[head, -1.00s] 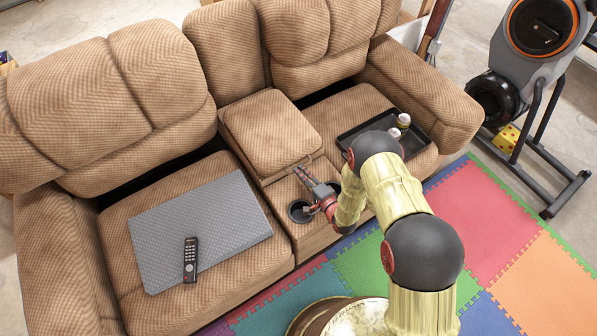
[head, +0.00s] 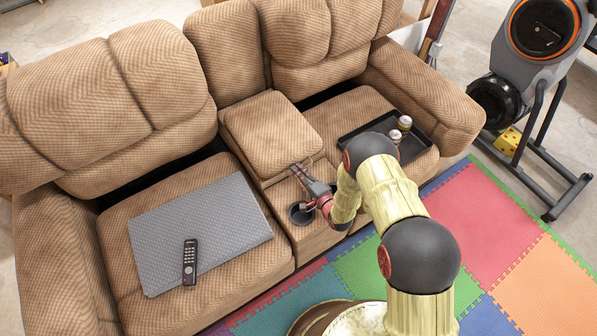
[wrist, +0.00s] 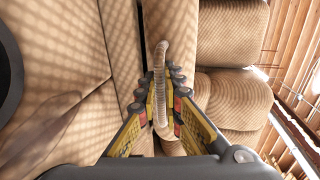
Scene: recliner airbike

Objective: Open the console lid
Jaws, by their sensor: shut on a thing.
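The console lid (head: 268,132) is a brown padded cushion between the two seats, lying down on the console. My gripper (head: 299,170) is at the lid's front edge, reaching in from the front right. In the wrist view, my gripper (wrist: 163,95) has its yellow-and-black fingers on either side of a pale, curved pull loop (wrist: 161,58) and is shut on it. The loop's attachment to the lid is not clear there. The console front (head: 290,195), with a dark cup holder (head: 301,212), lies below my gripper; a second holder is mostly hidden by my arm.
A grey panel (head: 195,230) with a black remote (head: 190,262) lies on the left seat. A black tray (head: 375,132) with two small cans (head: 400,128) sits on the right seat. A colored foam mat (head: 480,220) covers the floor, and an exercise machine (head: 540,90) stands at right.

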